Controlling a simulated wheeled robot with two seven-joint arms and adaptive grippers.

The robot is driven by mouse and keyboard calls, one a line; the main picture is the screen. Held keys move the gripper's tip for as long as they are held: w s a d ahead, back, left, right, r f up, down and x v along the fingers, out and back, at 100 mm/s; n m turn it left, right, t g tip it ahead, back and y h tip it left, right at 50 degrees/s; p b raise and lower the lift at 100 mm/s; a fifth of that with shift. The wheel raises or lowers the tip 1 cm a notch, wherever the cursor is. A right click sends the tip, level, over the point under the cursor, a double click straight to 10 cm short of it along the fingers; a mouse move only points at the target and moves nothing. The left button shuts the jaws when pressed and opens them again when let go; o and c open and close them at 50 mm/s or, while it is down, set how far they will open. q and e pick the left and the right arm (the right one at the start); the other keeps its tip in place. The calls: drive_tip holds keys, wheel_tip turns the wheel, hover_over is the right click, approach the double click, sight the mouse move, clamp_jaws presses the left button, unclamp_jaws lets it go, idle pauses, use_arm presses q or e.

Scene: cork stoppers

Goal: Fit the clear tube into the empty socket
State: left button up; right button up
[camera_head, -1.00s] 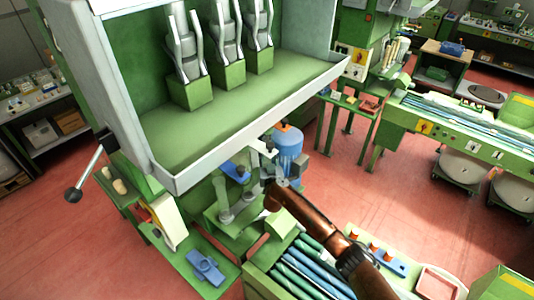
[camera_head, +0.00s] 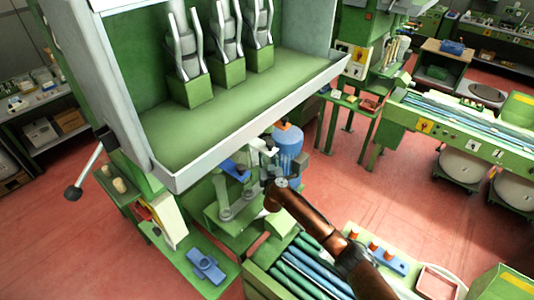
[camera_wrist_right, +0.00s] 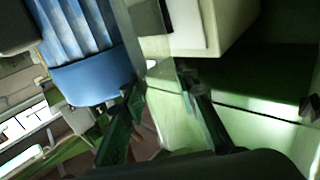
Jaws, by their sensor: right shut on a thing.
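My right arm reaches in from the lower right in the head view, with its gripper (camera_head: 266,160) beside the green machine, below the cabinet's front lip. The gripper is small and partly hidden there. In the right wrist view, its two dark green fingers (camera_wrist_right: 160,88) are shut on the clear tube (camera_wrist_right: 166,98). The tube is faint and see-through, so its ends are hard to make out. A green stand with grey posts (camera_head: 224,190) and a blue part is close to the gripper in the head view. I cannot make out the empty socket. My left gripper is out of view.
A blue container with an orange top (camera_head: 288,140) stands just behind the gripper; ribbed blue also fills the wrist view's upper left. The green cabinet's grey lip (camera_head: 260,120) overhangs the area. Red floor is open at right.

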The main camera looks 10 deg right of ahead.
drive_tip(key=shift+f, duration=0.1)
drive_tip(key=o, duration=1.2)
drive_tip(key=shift+o, duration=0.2)
drive_tip(key=s+a, duration=0.1)
drive_tip(key=s, duration=1.1)
drive_tip(key=shift+a, duration=0.25)
drive_tip(key=shift+a, duration=0.1)
